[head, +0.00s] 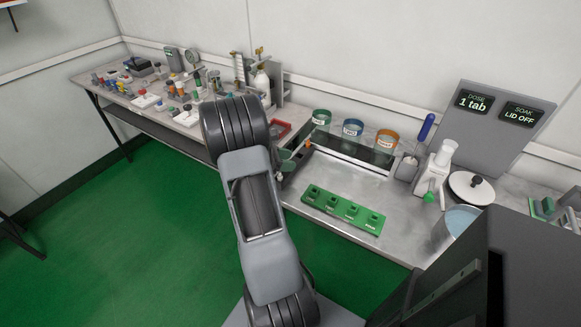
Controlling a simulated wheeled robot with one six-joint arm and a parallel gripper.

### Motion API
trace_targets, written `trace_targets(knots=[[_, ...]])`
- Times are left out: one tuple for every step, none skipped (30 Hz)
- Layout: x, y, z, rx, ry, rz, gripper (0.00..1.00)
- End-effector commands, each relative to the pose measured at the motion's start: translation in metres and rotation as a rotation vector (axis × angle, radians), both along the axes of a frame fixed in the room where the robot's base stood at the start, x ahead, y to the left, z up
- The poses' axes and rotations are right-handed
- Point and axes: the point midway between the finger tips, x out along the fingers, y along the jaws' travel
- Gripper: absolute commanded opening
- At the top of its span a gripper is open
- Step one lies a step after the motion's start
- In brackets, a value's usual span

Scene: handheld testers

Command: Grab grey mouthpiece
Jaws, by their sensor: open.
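I cannot pick out a grey mouthpiece for certain in the head view. Small items in several colours (172,88) crowd the left part of the long bench, too small to tell apart. My own grey and black arm stands in the middle of the view and covers part of the bench. My gripper does not show clearly; the arm's links hide that area.
A green block with several slots (343,209) lies on the metal bench (400,222). Behind it stand labelled green (321,117), blue (353,128) and orange (387,139) rimmed jars. The bench around the green block is clear.

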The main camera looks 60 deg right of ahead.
Motion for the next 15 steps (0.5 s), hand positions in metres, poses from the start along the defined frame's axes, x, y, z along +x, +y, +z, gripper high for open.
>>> trace_targets(knots=[[-0.0021, -0.0015, -0.0014, 0.001, 0.001, -0.001, 0.48], [-0.0027, -0.0021, -0.0017, 0.001, 0.001, -0.001, 0.48], [-0.0031, -0.0025, -0.0020, 0.001, 0.001, -0.001, 0.48], [-0.0032, -0.0026, -0.0020, 0.001, 0.001, 0.000, 0.48], [-0.0033, -0.0027, -0.0021, 0.001, 0.001, 0.000, 0.48], [-0.0032, -0.0027, -0.0020, 0.001, 0.001, 0.000, 0.48], [-0.0031, -0.0026, -0.0020, 0.001, 0.001, 0.000, 0.48], [-0.0031, -0.0026, -0.0020, 0.001, 0.001, 0.000, 0.48], [-0.0030, -0.0026, -0.0020, 0.001, 0.001, 0.000, 0.48], [-0.0030, -0.0026, -0.0020, 0.001, 0.001, 0.000, 0.46], [-0.0030, -0.0026, -0.0020, 0.001, 0.001, 0.000, 0.43], [-0.0030, -0.0026, -0.0020, 0.001, 0.001, 0.000, 0.40], [-0.0030, -0.0025, -0.0019, 0.001, 0.001, 0.000, 0.37], [-0.0030, -0.0025, -0.0019, 0.001, 0.001, 0.000, 0.34], [-0.0030, -0.0025, -0.0019, 0.001, 0.001, 0.000, 0.30]])
